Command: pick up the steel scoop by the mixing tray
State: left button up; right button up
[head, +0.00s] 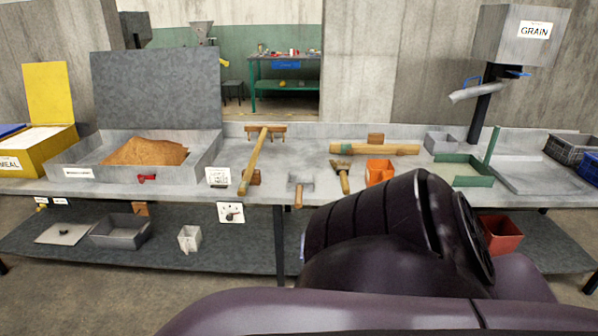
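A small grey metal scoop (302,184) with a short wooden handle lies on the grey bench, near the front edge at mid-bench. Its handle points toward me. A large grey tray (203,162) holding a heap of brown meal stands to its left, with a tall grey panel behind it. Its front label is too small to read. Neither gripper is in view. A dark purple arm of mine fills the lower right and covers part of the bench front.
A wooden mallet-like tool (255,160) and a brush (341,178) lie either side of the scoop. An orange box (379,172), a wooden roller (375,149) and a green-edged tray (463,178) are to the right. A lower shelf (255,236) holds grey bins.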

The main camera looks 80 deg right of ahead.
aim_at(299, 184)
jog(key=l+z, duration=0.1)
jog(key=z, duration=3.5)
jog(key=j+z, duration=0.25)
jog(key=j, duration=0.2)
jog(key=j+z, duration=0.25)
jog(key=j, duration=0.2)
jog(key=j+z, duration=0.35)
jog(key=j, duration=1.45)
